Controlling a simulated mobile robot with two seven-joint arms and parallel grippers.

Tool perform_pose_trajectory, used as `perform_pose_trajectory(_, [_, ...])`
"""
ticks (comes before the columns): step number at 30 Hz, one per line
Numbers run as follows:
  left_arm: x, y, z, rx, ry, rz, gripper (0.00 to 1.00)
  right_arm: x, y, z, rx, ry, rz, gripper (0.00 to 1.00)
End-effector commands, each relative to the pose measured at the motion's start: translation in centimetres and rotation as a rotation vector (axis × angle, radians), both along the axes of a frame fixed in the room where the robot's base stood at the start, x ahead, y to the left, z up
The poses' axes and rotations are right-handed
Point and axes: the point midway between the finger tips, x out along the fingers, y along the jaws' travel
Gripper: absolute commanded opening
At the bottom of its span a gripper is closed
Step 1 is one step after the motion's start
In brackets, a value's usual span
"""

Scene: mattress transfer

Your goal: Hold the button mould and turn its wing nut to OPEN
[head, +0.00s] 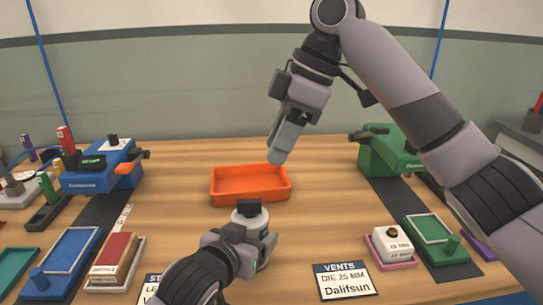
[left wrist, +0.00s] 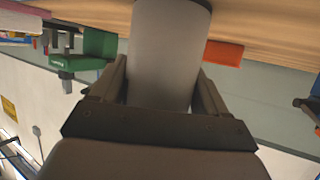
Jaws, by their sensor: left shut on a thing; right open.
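The button mould (head: 251,220) is a pale grey cylinder with a dark wing nut (head: 249,207) on top, at the front middle of the table. My left gripper (head: 258,243) is shut around its body. In the left wrist view the grey body of the mould (left wrist: 170,55) sits between the two jaws. The lower part of the mould is partly hidden by the gripper in the head view. My right gripper (head: 281,152) is open and empty, pointing down, well above and behind the mould. I cannot read the wing nut's position against any OPEN mark.
An orange tray (head: 250,201) stands behind the mould. A blue machine (head: 88,180) is at left and a green one (head: 378,157) at right. A VENTS card (head: 343,281) and a pink-based box (head: 391,246) lie front right. A red block (head: 114,256) is front left.

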Motion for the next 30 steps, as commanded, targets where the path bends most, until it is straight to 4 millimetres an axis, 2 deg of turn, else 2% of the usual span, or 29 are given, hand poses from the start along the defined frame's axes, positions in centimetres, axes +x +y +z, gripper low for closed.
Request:
perform_pose_trajectory(11, [0.0,0.0,0.3,-0.004,-0.007,-0.001,0.16,0.0,-0.1,0.2,0.000,0.000,0.000,0.40])
perform_pose_trajectory(12, [0.0,0.0,0.3,-0.004,-0.007,-0.001,0.88,0.0,-0.1,0.2,0.000,0.000,0.000,0.40])
perform_pose_trajectory(13, [0.0,0.0,0.3,-0.003,-0.006,-0.001,0.98,0.0,-0.1,0.1,0.000,0.000,0.000,0.40])
perform_pose_trajectory(14, [0.0,0.0,0.3,-0.003,-0.006,-0.001,1.00,0.0,-0.1,0.1,0.000,0.000,0.000,0.40])
perform_pose_trajectory(23, [-0.3,0.1,0.2,-0.002,-0.003,-0.001,1.00,0.0,-0.1,0.1,0.000,0.000,0.000,0.40])
perform_pose_trajectory(30, [-2.4,1.2,1.2,-0.003,-0.003,-0.001,1.00,0.0,-0.1,0.1,0.001,0.000,0.000,0.40])
